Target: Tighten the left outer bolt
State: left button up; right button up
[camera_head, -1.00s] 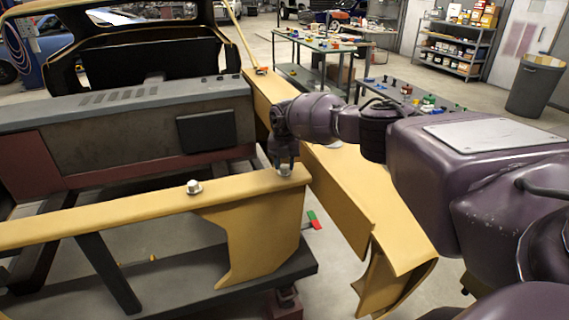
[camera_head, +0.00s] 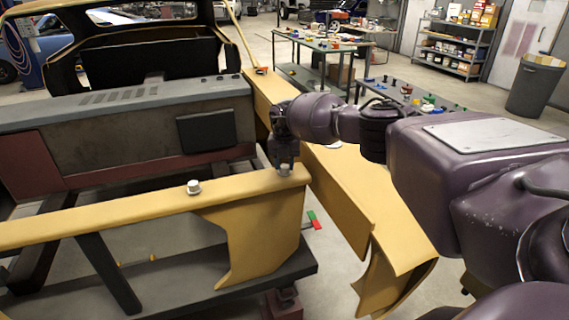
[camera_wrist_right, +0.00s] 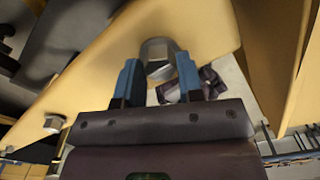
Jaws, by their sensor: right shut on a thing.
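A silver hex bolt (camera_head: 284,171) stands at the outer right corner of the yellow body panel (camera_head: 115,217). My right gripper (camera_head: 285,163) comes down on this bolt from above. In the right wrist view the two blue fingers stand on either side of the bolt head (camera_wrist_right: 158,64) and are shut on it. A second silver bolt (camera_head: 193,187) sits further left along the same panel edge. It also shows in the right wrist view (camera_wrist_right: 54,123), apart from the gripper. My left gripper is not in view.
A long yellow fender panel (camera_head: 345,190) runs beside the bolt on the right, under my right arm. A grey engine-bay wall (camera_head: 130,130) stands behind. Work tables (camera_head: 318,52) with small parts and a bin (camera_head: 537,84) stand further back.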

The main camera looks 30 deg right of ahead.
aim_at(284, 166)
jog(key=shift+w+r, duration=0.1)
jog(key=shift+r, duration=0.15)
dwell(0.7)
jog(key=o, duration=0.9)
jog(key=shift+c, duration=0.2)
jog(key=shift+o, duration=0.4)
jog(key=shift+f, duration=0.15)
notch_tip(284, 166, up, 11)
jog(key=b, duration=0.1)
jog(key=shift+f, duration=0.1)
